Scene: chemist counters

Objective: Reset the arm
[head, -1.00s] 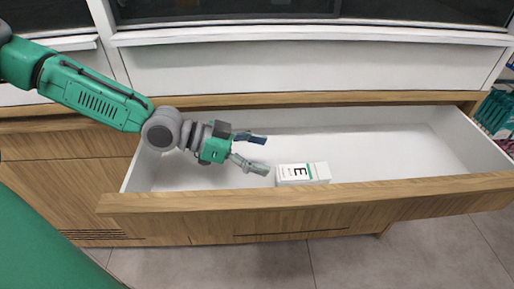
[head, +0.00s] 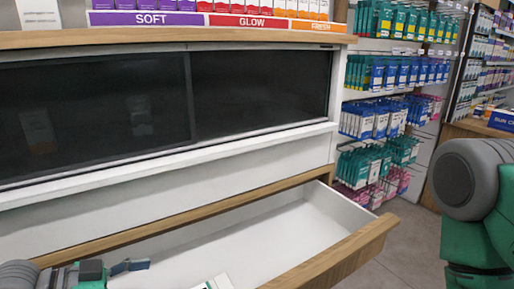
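My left gripper (head: 126,268) is at the bottom left of the head view, over the left part of the open drawer (head: 315,215). One dark fingertip shows, pointing right. The rest of the gripper is cut off by the lower edge, so its opening is hidden. A white box with a green mark (head: 217,283) lies in the drawer to the right of this gripper and apart from the visible finger. Only its top part shows. A green and grey link of my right arm stands at the right edge. My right gripper is out of view.
The wooden drawer front (head: 340,255) juts out at the lower right. Dark glass panels (head: 260,90) and a shelf labelled SOFT, GLOW and FRESH (head: 270,21) are above. Racks of packaged goods (head: 385,120) stand behind at the right. The drawer's right part is empty.

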